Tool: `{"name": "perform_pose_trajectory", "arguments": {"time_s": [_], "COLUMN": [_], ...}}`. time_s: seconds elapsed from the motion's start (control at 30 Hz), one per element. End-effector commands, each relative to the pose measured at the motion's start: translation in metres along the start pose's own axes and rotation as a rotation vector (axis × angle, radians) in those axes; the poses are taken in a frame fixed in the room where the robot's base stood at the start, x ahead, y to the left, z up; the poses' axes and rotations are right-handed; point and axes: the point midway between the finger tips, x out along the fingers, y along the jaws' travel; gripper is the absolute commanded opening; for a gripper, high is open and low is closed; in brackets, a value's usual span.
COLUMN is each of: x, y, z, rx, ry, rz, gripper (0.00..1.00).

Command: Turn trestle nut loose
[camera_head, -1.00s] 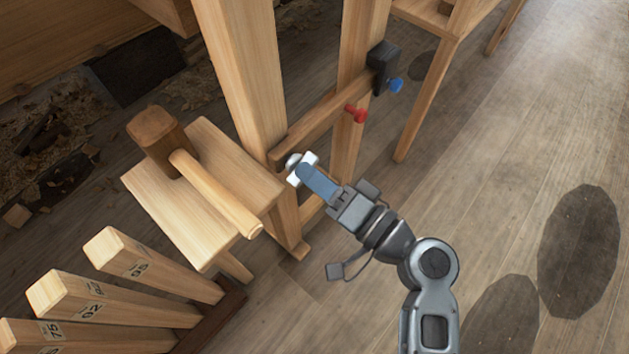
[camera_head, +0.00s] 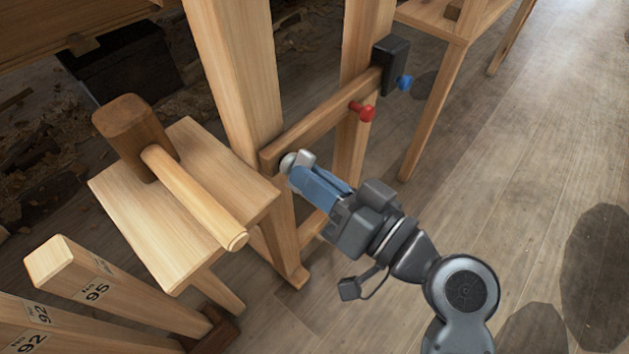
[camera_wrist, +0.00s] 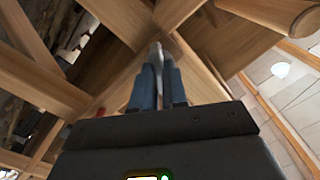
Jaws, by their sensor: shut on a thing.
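The trestle nut (camera_head: 288,163) is a rounded grey metal piece on the left end of the trestle's wooden crossbar (camera_head: 325,118). My gripper (camera_head: 300,165) reaches it from the lower right, its blue fingers shut on the nut. Most of the nut is hidden behind the fingers in both views.
A wooden mallet (camera_head: 135,125) lies on a small wooden stool (camera_head: 110,190) left of my gripper. Numbered posts (camera_head: 70,265) stand at lower left. A red knob (camera_head: 363,111), a blue knob (camera_head: 404,82) and a black block (camera_head: 390,62) are along the crossbar.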

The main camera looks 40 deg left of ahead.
Motion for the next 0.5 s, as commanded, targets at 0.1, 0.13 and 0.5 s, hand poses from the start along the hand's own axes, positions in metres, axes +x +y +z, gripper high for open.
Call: {"name": "perform_pose_trajectory", "arguments": {"time_s": [0.1, 0.13, 0.5], "x": [-0.0004, -0.0004, -0.0003], "y": [0.0009, 0.0009, 0.0008], "z": [0.002, 0.002, 0.0018], "rx": [-0.003, -0.003, -0.002], "ry": [-0.004, -0.004, -0.004], "rz": [0.002, 0.002, 0.001], "gripper": [0.0, 0.0, 0.25]}}
